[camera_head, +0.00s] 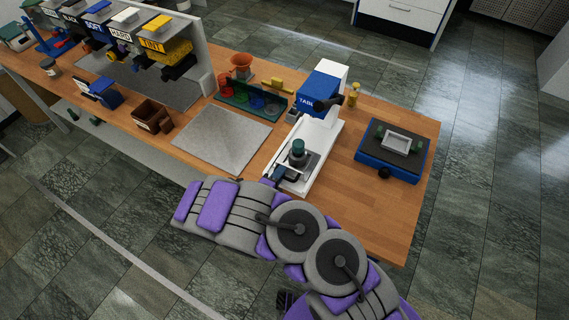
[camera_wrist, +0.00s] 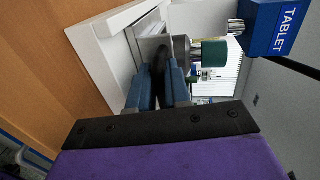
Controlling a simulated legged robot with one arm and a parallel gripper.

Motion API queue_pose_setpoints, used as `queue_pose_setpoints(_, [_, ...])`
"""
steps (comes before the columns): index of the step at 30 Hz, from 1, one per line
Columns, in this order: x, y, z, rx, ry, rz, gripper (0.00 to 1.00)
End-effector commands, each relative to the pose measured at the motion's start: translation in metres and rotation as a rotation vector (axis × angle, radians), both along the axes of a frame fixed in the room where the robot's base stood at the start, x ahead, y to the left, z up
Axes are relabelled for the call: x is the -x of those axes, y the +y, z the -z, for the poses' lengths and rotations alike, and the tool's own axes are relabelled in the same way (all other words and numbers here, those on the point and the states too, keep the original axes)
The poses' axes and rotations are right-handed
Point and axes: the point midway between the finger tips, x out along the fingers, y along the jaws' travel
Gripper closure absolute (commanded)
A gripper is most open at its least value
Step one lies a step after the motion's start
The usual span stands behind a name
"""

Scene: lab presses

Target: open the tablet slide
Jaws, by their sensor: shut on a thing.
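The tablet press has a white base (camera_head: 320,140) and a blue head (camera_head: 318,92) lettered TABL in the head view; the blue head also shows at the top right of the wrist view (camera_wrist: 275,25). The grey metal slide (camera_head: 311,164) lies at the near end of the base, in front of the head. A metal piece with a green top (camera_head: 298,146) stands on it. It also shows in the wrist view (camera_wrist: 212,54). My gripper (camera_wrist: 160,85) is shut on the slide's dark handle (camera_wrist: 160,58), between its blue fingers. My forearm hides part of the bench edge.
A blue scale-like device (camera_head: 370,160) with a white tray stands to the right. A grey mat (camera_head: 222,137) lies left of the press. A green rack (camera_head: 240,102) with coloured cups and a yellow bottle (camera_head: 353,94) stand behind. Bare wood (camera_head: 345,205) lies at the near right.

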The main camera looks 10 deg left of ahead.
Motion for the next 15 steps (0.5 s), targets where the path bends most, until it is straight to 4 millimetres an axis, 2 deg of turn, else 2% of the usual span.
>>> queue_pose_setpoints(8, [0.0015, 0.0016, 0.0035, -0.002, 0.007, -0.003, 1.00])
queue_pose_setpoints(9, [0.0014, 0.0016, 0.0034, -0.002, 0.007, -0.003, 0.81])
queue_pose_setpoints(13, [0.0010, 0.0017, 0.0023, -0.002, 0.003, -0.003, 0.68])
queue_pose_setpoints(15, [0.0006, 0.0019, 0.0018, -0.002, 0.003, -0.003, 0.67])
